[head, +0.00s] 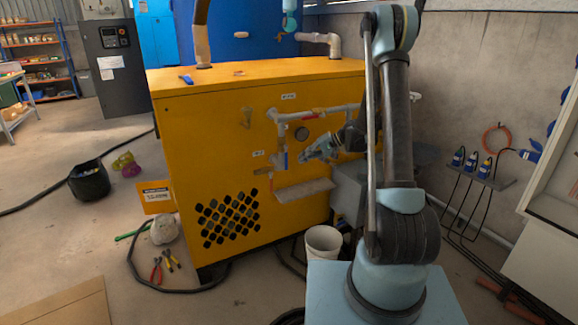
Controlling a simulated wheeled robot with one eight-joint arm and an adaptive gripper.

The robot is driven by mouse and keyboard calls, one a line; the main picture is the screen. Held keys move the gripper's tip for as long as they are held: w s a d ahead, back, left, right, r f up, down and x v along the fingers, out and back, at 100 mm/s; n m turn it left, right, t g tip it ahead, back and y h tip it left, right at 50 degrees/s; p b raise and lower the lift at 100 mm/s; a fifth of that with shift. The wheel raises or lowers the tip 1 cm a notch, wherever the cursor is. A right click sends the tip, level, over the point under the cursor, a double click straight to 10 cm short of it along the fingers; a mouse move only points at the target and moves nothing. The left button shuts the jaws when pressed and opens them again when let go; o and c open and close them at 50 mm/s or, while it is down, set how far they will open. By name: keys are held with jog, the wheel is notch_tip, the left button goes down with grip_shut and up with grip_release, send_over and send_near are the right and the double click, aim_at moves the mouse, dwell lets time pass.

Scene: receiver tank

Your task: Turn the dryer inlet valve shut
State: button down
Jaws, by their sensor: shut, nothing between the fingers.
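A yellow cabinet (228,130) stands in the middle with grey pipework on its front. An upper pipe (330,112) has a red lever (313,115) lying along it. Lower down, a blue lever (286,160) hangs upright on a vertical pipe, and a small red lever (271,184) hangs beside it. Small white labels (288,97) are near the pipes, too small to read, so I cannot tell which valve is the dryer inlet. My gripper (304,158) is shut and empty, just right of the blue lever. I cannot tell whether it touches anything.
A grey shelf (304,190) juts out below the pipes. A white bucket (323,242) stands on the floor beneath. Pliers (156,270), a black hose (180,289) and a black tub (89,180) lie to the left. A concrete wall (465,95) bounds the right.

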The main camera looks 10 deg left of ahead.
aim_at(286, 158)
jog(key=shift+s+a, duration=0.55)
jog(key=shift+a, duration=0.25)
jog(key=shift+s+a, duration=0.5)
jog(key=shift+a, duration=0.25)
jog(key=shift+s, duration=0.1)
dwell(0.3)
jog(key=shift+s+a, duration=0.25)
jog(key=shift+a, duration=0.1)
jog(key=shift+s+a+r, duration=0.1)
jog(key=shift+s+a, duration=0.35)
jog(key=shift+a, duration=0.2)
jog(key=shift+s+a, duration=0.45)
jog(key=shift+a, duration=0.15)
dwell(2.0)
